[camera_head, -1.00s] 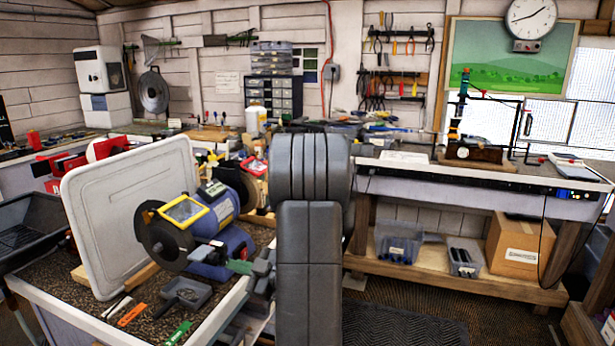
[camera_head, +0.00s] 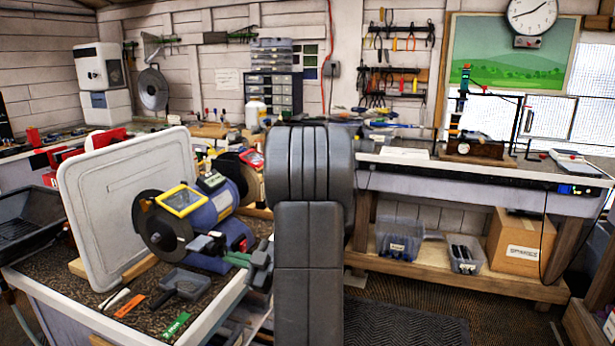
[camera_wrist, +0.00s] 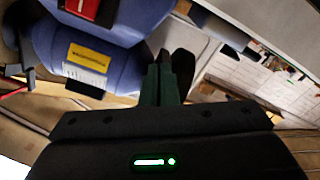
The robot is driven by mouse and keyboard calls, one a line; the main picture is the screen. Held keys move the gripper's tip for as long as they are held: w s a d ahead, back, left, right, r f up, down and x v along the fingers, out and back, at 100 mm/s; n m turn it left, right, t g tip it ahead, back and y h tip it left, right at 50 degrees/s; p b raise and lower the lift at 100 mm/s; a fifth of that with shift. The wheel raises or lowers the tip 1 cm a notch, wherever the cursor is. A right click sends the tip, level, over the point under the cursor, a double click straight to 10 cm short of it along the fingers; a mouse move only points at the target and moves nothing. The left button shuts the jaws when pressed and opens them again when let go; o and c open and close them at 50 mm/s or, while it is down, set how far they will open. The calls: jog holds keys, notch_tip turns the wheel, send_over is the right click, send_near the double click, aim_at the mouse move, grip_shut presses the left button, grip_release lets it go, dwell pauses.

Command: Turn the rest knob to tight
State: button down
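The blue bench grinder (camera_head: 218,207) stands on the bench at left, with a dark wheel and a yellow-framed eye shield (camera_head: 182,201). Its blue body (camera_wrist: 85,55) fills the upper left of the wrist view. A dark tool rest (camera_head: 205,243) sits in front of the wheel. My gripper (camera_head: 238,260) is low at the grinder's right front, pointing left. Its green fingers (camera_wrist: 160,84) are close together in the wrist view. A dark rounded part (camera_wrist: 184,64) lies at the fingertips; I cannot tell if it is the rest knob or if the fingers touch it.
A large pale panel (camera_head: 125,205) stands upright left of the grinder. My arm blocks the middle of the head view. Another workbench (camera_head: 470,183) runs along the right wall.

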dwell(0.4)
jog(key=b+v, duration=0.1)
jog(key=v, duration=0.5)
jog(key=shift+f, duration=0.3)
jog(key=shift+w+d+r, duration=0.1)
